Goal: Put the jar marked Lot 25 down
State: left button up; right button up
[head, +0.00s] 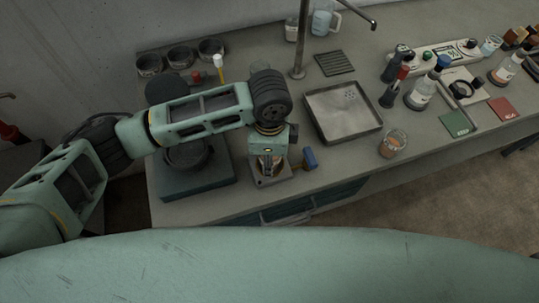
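My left arm comes in from the left, and its gripper (268,165) points down near the front edge of the bench. A small jar with orange-brown contents (267,163) shows between its fingers, which appear closed around it. The gripper hides most of the jar, and I cannot read a label on it. Under it is a small square grey plate (257,182); I cannot tell whether the jar touches it. Another glass jar with orange-brown contents (393,143) stands at the bench's front edge, right of the metal tray. My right gripper is not in view.
A blue-ended piece (310,158) is close right of the gripper. A shallow metal tray (343,133) lies beyond it, below a tall tap (300,60). A dark block (195,187) stands left. Bottles, a white strip (434,53) and green (457,124) and red (503,108) cards fill the right.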

pick_arm(q)
jog(key=shift+r, duration=0.1)
notch_tip(320, 180, up, 12)
jog(key=b, duration=0.2)
dwell(0.5)
dwell(0.3)
